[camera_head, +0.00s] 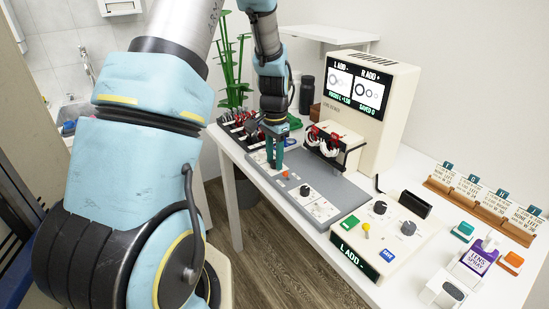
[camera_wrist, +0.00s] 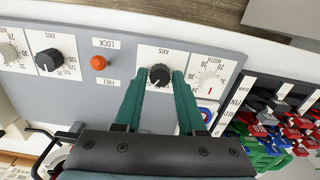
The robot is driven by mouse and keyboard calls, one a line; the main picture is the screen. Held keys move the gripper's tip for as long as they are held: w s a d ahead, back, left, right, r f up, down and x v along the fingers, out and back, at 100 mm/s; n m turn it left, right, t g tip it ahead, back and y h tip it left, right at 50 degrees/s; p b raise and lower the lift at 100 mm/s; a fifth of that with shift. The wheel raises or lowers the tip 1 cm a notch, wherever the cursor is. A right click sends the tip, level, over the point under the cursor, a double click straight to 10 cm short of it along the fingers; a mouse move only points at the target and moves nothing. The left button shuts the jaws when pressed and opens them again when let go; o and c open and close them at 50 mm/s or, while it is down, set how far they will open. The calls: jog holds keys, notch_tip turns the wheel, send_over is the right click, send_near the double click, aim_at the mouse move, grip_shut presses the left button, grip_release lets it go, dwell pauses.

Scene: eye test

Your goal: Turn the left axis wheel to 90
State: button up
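A grey panel (camera_head: 335,194) on the table bears white dial cards with knobs. The left axis wheel is a black knob (camera_wrist: 160,75) on a card marked AXIS, upside down in the wrist view. My gripper (camera_wrist: 158,77) has its teal fingertips on both sides of this knob, with narrow gaps seeming to show. In the head view my gripper (camera_head: 275,163) points down at the panel's far-left part and hides that knob. The other axis wheel (camera_wrist: 48,60) is a black knob too. An orange lock knob (camera_wrist: 99,63) stands between them. The left wheel's reading is not legible.
A trial frame (camera_head: 324,138) sits on a cream box right behind the panel. A rack of lenses (camera_wrist: 280,120) is close to my gripper. A cream control box (camera_head: 395,225), a large display unit (camera_head: 365,95) and a lens spray box (camera_head: 478,258) stand to the right.

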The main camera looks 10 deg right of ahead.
aim_at(274, 162)
grip_shut()
jog(key=n, duration=0.5)
jog(key=shift+n, duration=0.4)
jog(key=shift+o, duration=2.1)
grip_release()
notch_tip(274, 162, up, 11)
jog(key=b, duration=0.1)
jog(key=shift+b, duration=0.3)
jog(key=shift+f, duration=0.1)
